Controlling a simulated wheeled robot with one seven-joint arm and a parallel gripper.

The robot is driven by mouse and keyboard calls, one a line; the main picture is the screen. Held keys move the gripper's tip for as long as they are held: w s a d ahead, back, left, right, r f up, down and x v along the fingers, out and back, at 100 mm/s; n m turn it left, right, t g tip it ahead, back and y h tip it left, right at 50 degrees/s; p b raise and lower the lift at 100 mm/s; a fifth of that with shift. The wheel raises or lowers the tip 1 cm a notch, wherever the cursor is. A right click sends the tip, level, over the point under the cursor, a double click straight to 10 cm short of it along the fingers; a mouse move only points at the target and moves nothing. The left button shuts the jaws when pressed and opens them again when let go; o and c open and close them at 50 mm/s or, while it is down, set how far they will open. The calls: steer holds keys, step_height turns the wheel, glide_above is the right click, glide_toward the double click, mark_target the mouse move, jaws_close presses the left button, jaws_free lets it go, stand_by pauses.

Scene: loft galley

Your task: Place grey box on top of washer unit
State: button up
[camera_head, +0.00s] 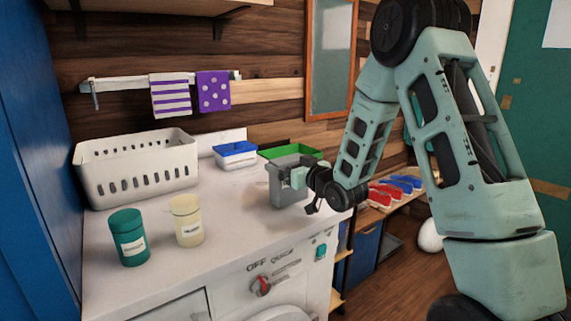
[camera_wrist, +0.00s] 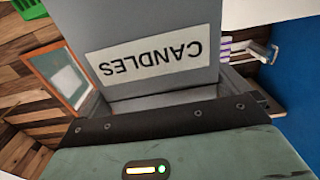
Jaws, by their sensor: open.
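The grey box (camera_head: 285,192) is on the white washer unit's top (camera_head: 228,225), near its right edge, and looks upright. From this angle I cannot tell for sure that its whole base touches. My gripper (camera_head: 299,178) is open at the box's right side, close to its upper part. In the wrist view the grey box (camera_wrist: 140,25) is large and close, with an upside-down "CANDLES" label. My gripper's teal body fills the bottom of that view, and the fingertips cannot be made out there.
A white basket (camera_head: 140,168), a blue-lidded tub (camera_head: 236,155) and a green container (camera_head: 290,152) stand behind. A green jar (camera_head: 128,238) and a cream jar (camera_head: 187,221) stand at the front left. Red and blue items lie on a bench at right. The washer's front middle is clear.

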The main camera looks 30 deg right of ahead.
steer(key=s+b, duration=0.6)
steer(key=s, duration=0.3)
steer(key=shift+s+d, duration=0.15)
steer(key=shift+s, duration=0.25)
